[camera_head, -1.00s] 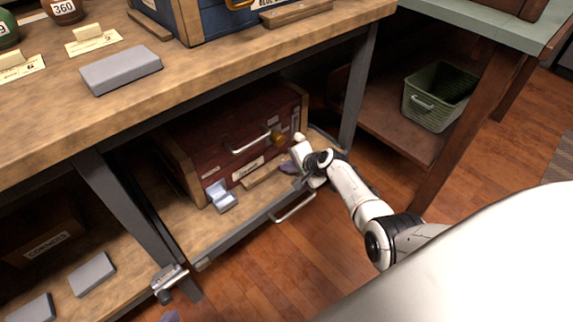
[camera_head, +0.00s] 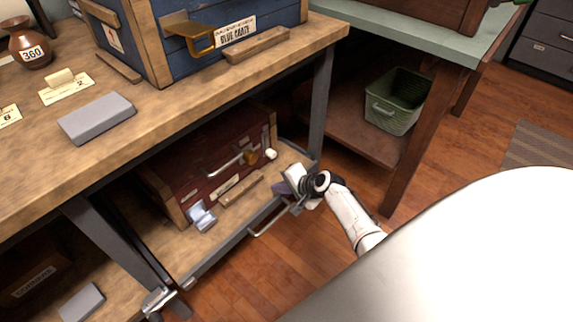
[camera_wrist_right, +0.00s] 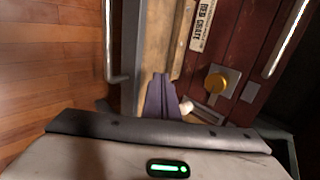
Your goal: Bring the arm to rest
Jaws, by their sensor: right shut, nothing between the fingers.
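My right arm comes in from the right in the head view. Its white wrist and gripper (camera_head: 282,188) are at the front edge of the lower shelf, in front of the right end of the red crate (camera_head: 185,185). The gripper is shut and empty. In the right wrist view its purple-grey fingers (camera_wrist_right: 162,97) are together over the shelf edge, and the crate's red front (camera_wrist_right: 232,50) with a brass knob (camera_wrist_right: 217,83) lies beyond. I cannot tell whether the fingers touch anything.
A metal bar handle (camera_head: 268,222) sticks out from the shelf edge close to my gripper. The workbench top (camera_head: 190,105) overhangs the shelf, with a blue crate (camera_head: 205,50) on it. A green basket (camera_head: 395,108) stands at the right. The wooden floor (camera_head: 300,250) in front is clear.

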